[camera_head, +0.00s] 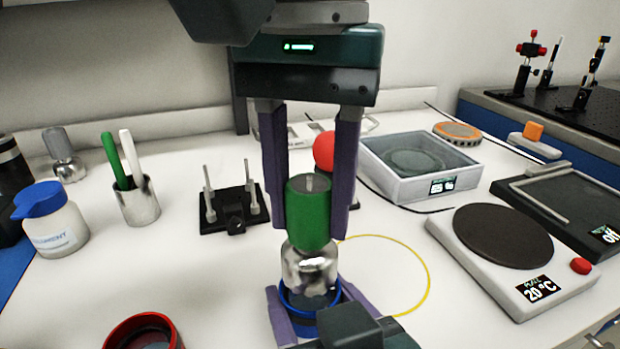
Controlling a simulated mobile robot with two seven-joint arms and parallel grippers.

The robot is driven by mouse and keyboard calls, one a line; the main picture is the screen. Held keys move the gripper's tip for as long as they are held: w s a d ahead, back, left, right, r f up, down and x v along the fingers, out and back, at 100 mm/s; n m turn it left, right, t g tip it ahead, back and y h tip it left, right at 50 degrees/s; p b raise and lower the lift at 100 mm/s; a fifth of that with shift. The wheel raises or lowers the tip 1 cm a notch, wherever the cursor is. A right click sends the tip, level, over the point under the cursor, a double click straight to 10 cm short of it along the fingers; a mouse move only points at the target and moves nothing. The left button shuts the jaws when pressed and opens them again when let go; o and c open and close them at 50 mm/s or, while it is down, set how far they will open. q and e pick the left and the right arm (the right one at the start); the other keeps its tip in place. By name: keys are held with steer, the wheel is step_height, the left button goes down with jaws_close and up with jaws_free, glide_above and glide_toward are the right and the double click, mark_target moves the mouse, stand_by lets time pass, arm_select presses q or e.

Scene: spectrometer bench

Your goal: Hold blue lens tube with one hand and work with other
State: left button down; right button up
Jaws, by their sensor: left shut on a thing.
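My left gripper (307,225) comes down from the top with its purple fingers on both sides of a green cylinder (308,208), shut on it. A shiny metal body (310,270) shows directly under the green cylinder. Its lower end is at the mouth of the blue lens tube (297,300); I cannot tell how deep it sits. My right gripper (318,306) is low in the view, partly hidden by its own body. Its fingers lie against both sides of the blue lens tube, and it appears shut on it.
A red ball-topped item (324,150) stands behind my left fingers. A hotplate (520,255) and a clear-walled box (418,165) are at right. A black post holder (232,208), a pen cup (137,205) and a blue-capped bottle (52,222) are at left. A red ring-shaped container (145,330) is front left.

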arm_select(q)
steer(key=shift+r, duration=2.05)
arm_select(e)
steer(key=o, duration=1.5)
steer(key=shift+s, duration=0.1)
